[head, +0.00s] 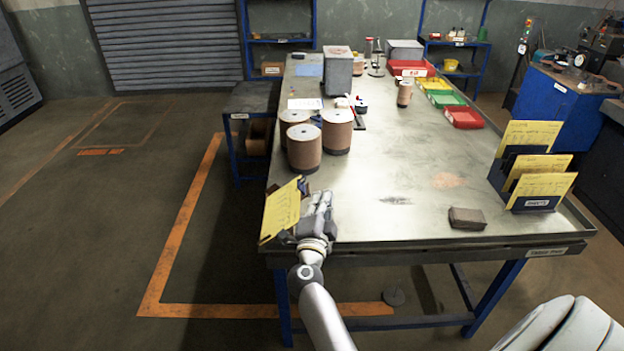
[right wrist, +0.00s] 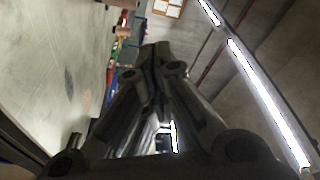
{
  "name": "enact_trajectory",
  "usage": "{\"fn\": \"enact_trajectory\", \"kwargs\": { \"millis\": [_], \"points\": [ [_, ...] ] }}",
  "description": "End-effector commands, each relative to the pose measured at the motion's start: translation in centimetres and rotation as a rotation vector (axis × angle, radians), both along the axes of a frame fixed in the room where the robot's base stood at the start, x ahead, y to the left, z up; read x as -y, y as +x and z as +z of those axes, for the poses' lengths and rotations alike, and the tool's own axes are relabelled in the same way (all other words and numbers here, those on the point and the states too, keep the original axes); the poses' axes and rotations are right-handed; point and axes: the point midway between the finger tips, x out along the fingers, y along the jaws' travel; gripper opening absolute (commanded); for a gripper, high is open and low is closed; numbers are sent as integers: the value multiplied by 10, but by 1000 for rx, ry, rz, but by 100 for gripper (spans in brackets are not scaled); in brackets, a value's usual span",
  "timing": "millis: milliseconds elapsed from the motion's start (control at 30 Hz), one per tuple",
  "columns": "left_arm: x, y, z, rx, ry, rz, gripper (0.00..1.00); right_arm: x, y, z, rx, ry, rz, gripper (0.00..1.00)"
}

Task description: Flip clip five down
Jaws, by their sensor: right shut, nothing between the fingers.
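My right gripper (head: 318,214) is at the near left corner of the workbench, beside a tilted yellow sheet (head: 283,210) with lines of writing. It is shut with nothing between its fingers. The right wrist view shows its dark fingers (right wrist: 155,62) brought together. The gripper covers part of whatever is behind the sheet, so I cannot tell if they touch. No clip marked five can be made out. My left gripper is not in view.
The metal workbench (head: 400,215) is mostly clear in the middle. A rack with yellow cards (head: 541,187) is at the right edge, near a brown block (head: 467,218). Coloured bins (head: 464,117) line the far right.

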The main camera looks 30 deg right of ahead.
Motion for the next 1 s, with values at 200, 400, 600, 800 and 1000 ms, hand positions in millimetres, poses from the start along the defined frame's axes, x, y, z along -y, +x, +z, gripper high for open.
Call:
{"fn": "enact_trajectory", "kwargs": {
  "millis": [200, 400, 600, 800, 1000],
  "points": [
    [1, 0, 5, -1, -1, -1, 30, 14, 15, 5, 2, -4, 1, 0],
    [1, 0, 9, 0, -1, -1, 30, 39, 42, 8, 0, -4, 0, 0],
    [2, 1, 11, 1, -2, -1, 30, 61, 67, 11, 0, -4, 1, 0],
    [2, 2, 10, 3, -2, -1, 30, 49, 82, 0, -2, -3, 4, 0],
    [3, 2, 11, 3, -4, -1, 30, 36, 87, -7, -1, -1, 2, 0]
  ]
}}
